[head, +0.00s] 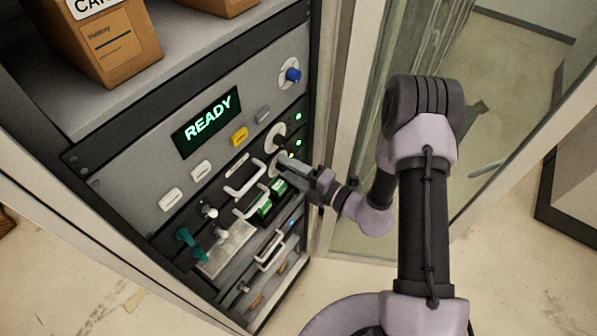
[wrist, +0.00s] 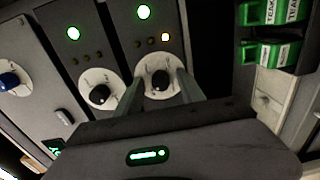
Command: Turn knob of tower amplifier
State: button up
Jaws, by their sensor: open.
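The rack unit, which I take for the tower amplifier, carries two black knobs on round white dials. In the wrist view one black knob (wrist: 161,82) sits between the fingers of my gripper (wrist: 160,88). The fingers stand open on either side of it; I cannot tell whether they touch it. The second black knob (wrist: 100,95) is to its left. In the head view my gripper (head: 291,172) is at the lower white dial (head: 272,165), partly hiding it. The upper dial (head: 273,139) is clear of the gripper.
Above are a READY display (head: 208,122), a blue knob (head: 293,75) and a yellow button (head: 239,136). White handles (head: 245,182) and green labelled blocks (head: 263,208) stick out below the gripper. The blocks (wrist: 265,52) also show in the wrist view. Cardboard boxes (head: 110,45) stand on top.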

jog(key=b+v, duration=0.1)
jog(key=v, duration=1.6)
jog(key=shift+s+d+b, duration=0.15)
jog(key=shift+b, duration=0.2)
jog(key=shift+f, duration=0.1)
jog(key=s+a+f+n+g+h+b, duration=0.2)
jog(key=s+a+f+n+g+b, duration=0.25)
jog(key=n+b, duration=0.65)
jog(key=s+a+f+n+g+h+b, duration=0.1)
jog(key=s+a+n+g+h+b, duration=0.4)
jog(key=n, duration=0.9)
jog(key=s+d+f+n+t+h+b, duration=0.1)
jog(key=s+d+n+t+h+b, duration=0.2)
jog(key=d+n+b, duration=0.3)
jog(key=shift+s+n+t+h+b, duration=0.15)
jog(key=shift+n+t+h+b, duration=0.7)
jog(key=shift+n+b, duration=2.7)
